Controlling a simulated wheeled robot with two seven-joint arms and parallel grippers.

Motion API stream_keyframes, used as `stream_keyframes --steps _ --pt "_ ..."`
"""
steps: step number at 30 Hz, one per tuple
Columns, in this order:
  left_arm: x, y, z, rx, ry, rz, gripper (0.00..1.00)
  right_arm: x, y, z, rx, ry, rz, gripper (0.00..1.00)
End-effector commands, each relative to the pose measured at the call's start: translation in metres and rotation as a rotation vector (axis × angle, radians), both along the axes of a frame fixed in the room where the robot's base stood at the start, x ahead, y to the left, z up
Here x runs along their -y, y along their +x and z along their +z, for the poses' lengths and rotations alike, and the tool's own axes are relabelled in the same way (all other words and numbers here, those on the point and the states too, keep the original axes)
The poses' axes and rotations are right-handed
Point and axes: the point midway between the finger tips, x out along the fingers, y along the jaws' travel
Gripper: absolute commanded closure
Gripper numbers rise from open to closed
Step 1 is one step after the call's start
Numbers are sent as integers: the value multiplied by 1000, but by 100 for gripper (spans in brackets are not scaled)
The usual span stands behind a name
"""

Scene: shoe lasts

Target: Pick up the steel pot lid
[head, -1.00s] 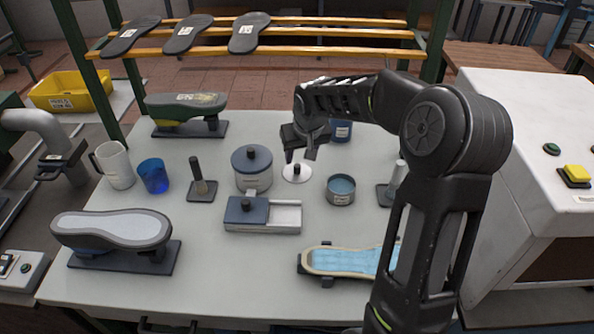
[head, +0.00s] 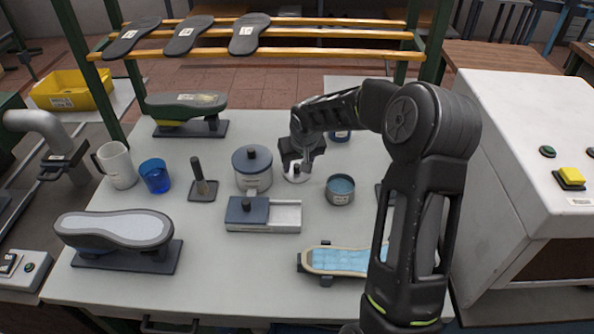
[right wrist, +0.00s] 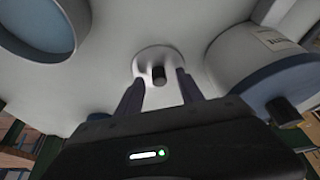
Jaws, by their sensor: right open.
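The steel pot lid (head: 295,178) is a small pale disc with a dark knob, lying on the light table between the blue-lidded pot and the open round tin. My right gripper (head: 300,166) is right over the lid and partly hides it in the head view. In the right wrist view the lid (right wrist: 158,62) lies ahead with its knob in line with the gap between the two fingers (right wrist: 160,92). The fingers are apart, one to each side of the knob, and hold nothing. My left gripper is not in view.
The pot with a blue lid (head: 252,168) stands close left of the steel lid, and the open tin (head: 340,190) close right. A box with a blue sliding cover (head: 247,211) lies in front.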

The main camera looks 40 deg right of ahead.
Motion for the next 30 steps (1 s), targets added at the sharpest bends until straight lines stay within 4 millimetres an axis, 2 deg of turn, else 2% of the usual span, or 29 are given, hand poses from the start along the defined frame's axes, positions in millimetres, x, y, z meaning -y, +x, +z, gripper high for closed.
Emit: stream_keyframes --steps 7,23,30 --pt "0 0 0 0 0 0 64 0 0 0 0 0 0 56" --pt "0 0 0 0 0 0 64 0 0 0 0 0 0 100" --pt "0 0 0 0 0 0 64 0 0 0 0 0 0 100"
